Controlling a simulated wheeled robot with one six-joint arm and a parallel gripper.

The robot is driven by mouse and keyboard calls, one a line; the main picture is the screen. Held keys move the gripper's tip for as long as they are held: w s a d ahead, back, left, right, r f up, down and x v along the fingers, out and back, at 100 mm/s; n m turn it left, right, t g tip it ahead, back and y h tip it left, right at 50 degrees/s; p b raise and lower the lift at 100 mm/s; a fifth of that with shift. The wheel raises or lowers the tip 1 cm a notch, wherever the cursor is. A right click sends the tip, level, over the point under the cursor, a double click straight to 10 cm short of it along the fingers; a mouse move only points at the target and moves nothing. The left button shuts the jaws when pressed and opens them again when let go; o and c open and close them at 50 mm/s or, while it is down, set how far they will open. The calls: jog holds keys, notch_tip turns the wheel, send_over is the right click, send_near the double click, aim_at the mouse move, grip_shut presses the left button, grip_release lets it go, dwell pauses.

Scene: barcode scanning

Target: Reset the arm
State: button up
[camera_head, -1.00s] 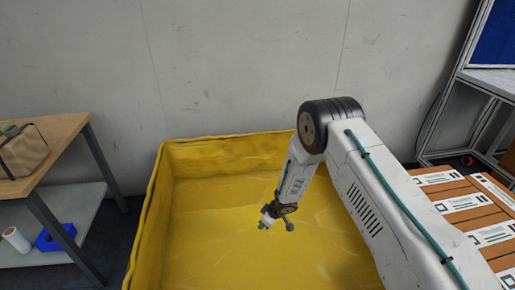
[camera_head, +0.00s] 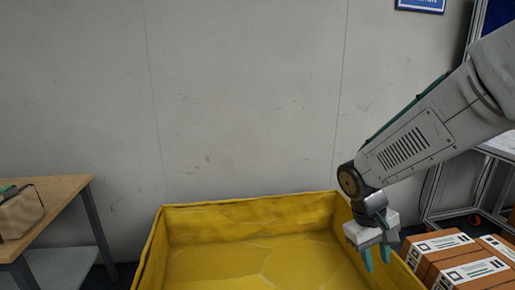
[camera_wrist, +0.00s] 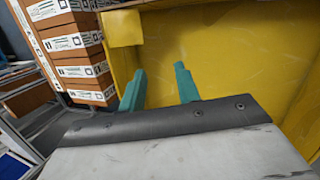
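My gripper (camera_head: 376,258) is at the right side of the head view, with its two teal fingers pointing down over the right part of the yellow bin (camera_head: 245,204). In the wrist view my gripper (camera_wrist: 160,85) shows its fingers apart with nothing between them. The yellow bin wall (camera_wrist: 235,45) fills the right and middle behind the fingers. My arm reaches in from the upper right of the head view.
Cardboard boxes with white labels (camera_head: 462,262) stand right of the bin; stacked boxes (camera_wrist: 85,62) also show at the left of the wrist view. A wooden-topped table (camera_head: 60,200) with a tan bag (camera_head: 20,212) stands at the left. A grey wall is behind.

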jog(key=s+r+m+t+y, duration=0.1)
jog(key=s+r, duration=0.5)
jog(key=s, duration=0.3)
jog(key=s+r+m+t+y, duration=0.1)
jog(key=s+r+m+y, duration=0.1)
jog(key=s+r, duration=0.4)
jog(key=shift+s+a+t, duration=0.15)
jog(key=shift+s+t, duration=0.15)
jog(key=shift+s, duration=1.9)
